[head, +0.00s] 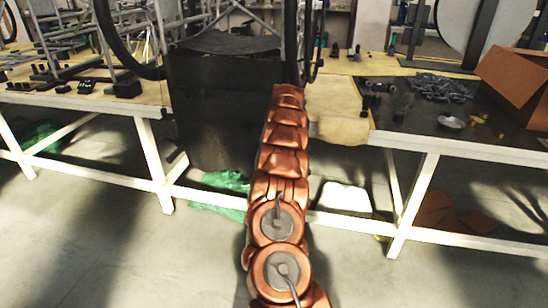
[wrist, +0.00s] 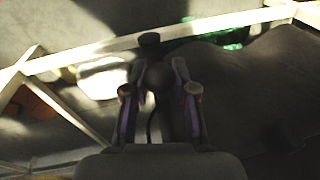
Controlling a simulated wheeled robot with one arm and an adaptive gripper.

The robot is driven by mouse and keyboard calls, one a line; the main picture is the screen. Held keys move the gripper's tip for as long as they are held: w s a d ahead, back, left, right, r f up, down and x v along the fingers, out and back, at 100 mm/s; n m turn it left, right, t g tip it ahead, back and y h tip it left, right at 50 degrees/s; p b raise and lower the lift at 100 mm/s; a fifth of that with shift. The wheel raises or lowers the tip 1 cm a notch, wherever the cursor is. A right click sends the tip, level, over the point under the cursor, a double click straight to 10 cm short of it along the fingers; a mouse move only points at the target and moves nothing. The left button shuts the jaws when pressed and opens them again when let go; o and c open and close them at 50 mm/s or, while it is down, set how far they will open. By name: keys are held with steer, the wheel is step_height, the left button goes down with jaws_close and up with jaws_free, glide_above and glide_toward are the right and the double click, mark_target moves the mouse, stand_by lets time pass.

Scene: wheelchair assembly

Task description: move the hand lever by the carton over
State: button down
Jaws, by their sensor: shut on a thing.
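My gripper (wrist: 160,92) shows in the wrist view, its two fingers closed in on a dark part with a rounded end, apparently the hand lever (wrist: 157,77). The lever's full shape is hard to make out in the shadow. Below it I see the floor and the table's white frame, so it is held clear of the tabletop. In the head view my arm reaches forward to the front edge of the tables and hides the gripper and the lever. The open brown carton (head: 515,88) stands at the right end of the right table.
The right table (head: 470,152) carries a chain heap (head: 440,88), a round metal part (head: 450,122) and small black parts (head: 372,98). A wheelchair with a dark seat (head: 215,105) stands left of my arm. The left table (head: 60,100) holds frames and black parts.

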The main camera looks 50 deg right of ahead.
steer(key=shift+w+d+r+p, duration=0.1)
steer(key=shift+r+p, duration=0.1)
steer(key=shift+p, duration=0.25)
steer(key=shift+y, duration=0.3)
steer(key=c, duration=1.1)
jaws_free()
steer(key=shift+c, duration=0.2)
steer(key=shift+f+b, duration=0.3)
steer(key=shift+b, duration=0.4)
steer(key=shift+f, duration=0.2)
steer(key=shift+s+a+f+h+b, duration=0.3)
steer(key=shift+h+b, duration=0.4)
steer(key=shift+b, duration=0.7)
steer(key=shift+f+t, duration=0.1)
steer(key=shift+t, duration=0.2)
